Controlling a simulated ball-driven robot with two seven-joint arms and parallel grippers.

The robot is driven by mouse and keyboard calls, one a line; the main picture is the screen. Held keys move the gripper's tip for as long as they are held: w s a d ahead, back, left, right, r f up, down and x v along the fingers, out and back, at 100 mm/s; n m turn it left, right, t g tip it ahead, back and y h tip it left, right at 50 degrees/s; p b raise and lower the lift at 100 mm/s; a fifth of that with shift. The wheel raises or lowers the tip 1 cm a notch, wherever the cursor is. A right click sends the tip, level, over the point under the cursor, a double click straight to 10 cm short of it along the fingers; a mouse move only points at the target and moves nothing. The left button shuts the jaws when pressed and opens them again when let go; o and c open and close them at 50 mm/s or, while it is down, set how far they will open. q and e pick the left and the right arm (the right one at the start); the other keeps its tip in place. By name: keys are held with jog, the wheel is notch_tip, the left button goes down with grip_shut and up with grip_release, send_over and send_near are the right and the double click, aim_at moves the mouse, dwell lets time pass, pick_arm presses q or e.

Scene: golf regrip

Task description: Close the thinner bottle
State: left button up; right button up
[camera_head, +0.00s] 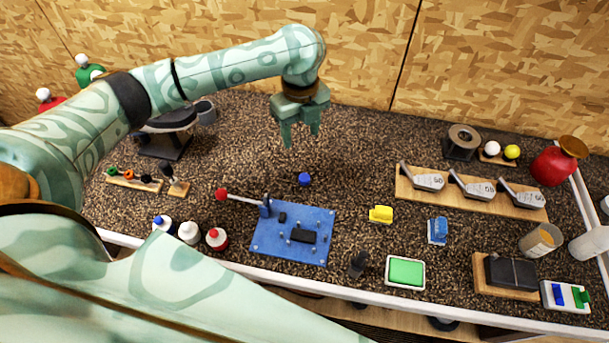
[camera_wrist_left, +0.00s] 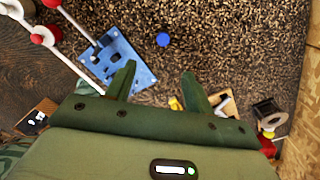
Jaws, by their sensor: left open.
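A small round blue cap (camera_head: 305,179) lies alone on the speckled counter behind the blue mat; it also shows in the left wrist view (camera_wrist_left: 163,39). Three small bottles stand at the front left edge: one with a blue top (camera_head: 162,223), a white one (camera_head: 189,233) and one with a red top (camera_head: 216,239). Their labels are too small to read, so I cannot tell which is the thinner. My left gripper (camera_head: 302,140) is open and empty, pointing down above the counter behind the blue cap. Its two fingers (camera_wrist_left: 157,76) are spread apart in the wrist view. My right gripper is not seen.
A blue mat (camera_head: 272,247) with a clamp and club shaft (camera_head: 242,198) lies in front of the cap. A yellow block (camera_head: 381,215) and a wooden rack of club heads (camera_head: 470,189) are to the right. The counter around the cap is clear.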

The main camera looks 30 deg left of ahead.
pick_arm(q)
jog(key=b, duration=0.4)
send_over(304, 176)
jog(key=f, duration=1)
jog(key=shift+s+a+f, duration=0.15)
jog(key=shift+s+f, duration=0.15)
jog(key=shift+f, duration=0.25)
jog(key=f, duration=0.1)
jog(key=f+b, duration=0.1)
jog(key=f, duration=0.1)
jog(key=f+b, duration=0.1)
jog(key=f, duration=0.1)
jog(key=shift+w+d+f, duration=0.2)
jog(key=shift+w, duration=0.1)
jog(key=shift+r, duration=0.1)
jog(key=shift+c, duration=0.3)
jog(key=c, duration=1)
